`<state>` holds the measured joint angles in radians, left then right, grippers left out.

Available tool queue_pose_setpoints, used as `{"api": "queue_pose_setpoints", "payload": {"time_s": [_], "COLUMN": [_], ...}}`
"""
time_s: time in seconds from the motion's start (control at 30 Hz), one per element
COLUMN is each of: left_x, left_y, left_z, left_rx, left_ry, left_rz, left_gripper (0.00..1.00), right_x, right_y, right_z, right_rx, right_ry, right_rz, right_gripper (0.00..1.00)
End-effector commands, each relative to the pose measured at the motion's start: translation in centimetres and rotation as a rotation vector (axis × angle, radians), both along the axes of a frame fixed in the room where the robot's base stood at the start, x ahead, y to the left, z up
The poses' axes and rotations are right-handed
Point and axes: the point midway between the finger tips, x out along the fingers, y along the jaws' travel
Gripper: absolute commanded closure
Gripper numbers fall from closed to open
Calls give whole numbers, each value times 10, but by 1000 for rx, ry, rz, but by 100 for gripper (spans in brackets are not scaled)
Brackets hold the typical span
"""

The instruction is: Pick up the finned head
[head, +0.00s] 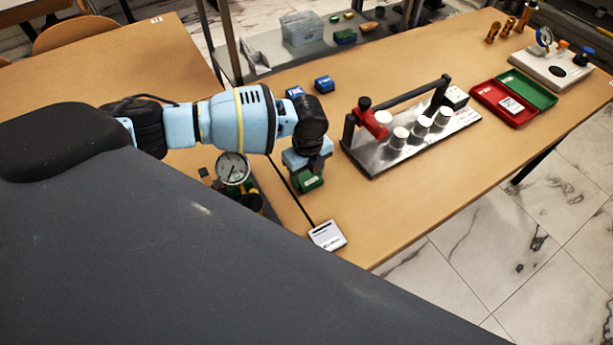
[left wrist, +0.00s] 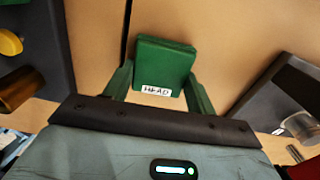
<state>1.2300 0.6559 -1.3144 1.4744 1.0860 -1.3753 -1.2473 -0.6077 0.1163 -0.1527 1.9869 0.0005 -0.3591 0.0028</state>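A green block labelled HEAD (left wrist: 166,62), which I take to be the finned head, lies between the two green fingers of my left gripper (left wrist: 160,75) in the left wrist view. The fingertips are right beside its two sides; I cannot tell whether they touch or grip it. Its fins do not show clearly. In the head view my left gripper (head: 308,166) points down at the near table's front part, with green (head: 309,183) showing under it. My right gripper is not in view.
Two small blue blocks (head: 324,84) stand behind the gripper. A round gauge (head: 233,168) is to its left, and a light card-like device (head: 327,235) is at the front edge. A metal rig (head: 410,130) with white cylinders is to its right, then red and green trays (head: 505,105).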

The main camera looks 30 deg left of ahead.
Motion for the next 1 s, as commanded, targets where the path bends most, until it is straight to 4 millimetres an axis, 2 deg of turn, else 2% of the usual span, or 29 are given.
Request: {"api": "queue_pose_setpoints", "payload": {"time_s": [0.03, 0.13, 0.37, 0.47, 0.8, 1.0], "left_x": [0, 0, 0, 1, 1, 1], "left_y": [0, 0, 0, 0, 0, 0], "left_z": [0, 0, 1, 8, 68, 94], "left_rx": [0, 0, 0, 0, -1, 0], "left_ry": [0, 0, -1, -2, -6, -3], "left_rz": [0, 0, 0, 1, 0, 0], "left_gripper": [59, 72, 72, 72, 72, 72], "right_x": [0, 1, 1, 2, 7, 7], "right_y": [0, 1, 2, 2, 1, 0], "right_z": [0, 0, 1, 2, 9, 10], "right_rx": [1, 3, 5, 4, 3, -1], "right_ry": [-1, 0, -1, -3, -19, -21], "right_rz": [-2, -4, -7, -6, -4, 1], "right_gripper": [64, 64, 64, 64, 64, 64]}}
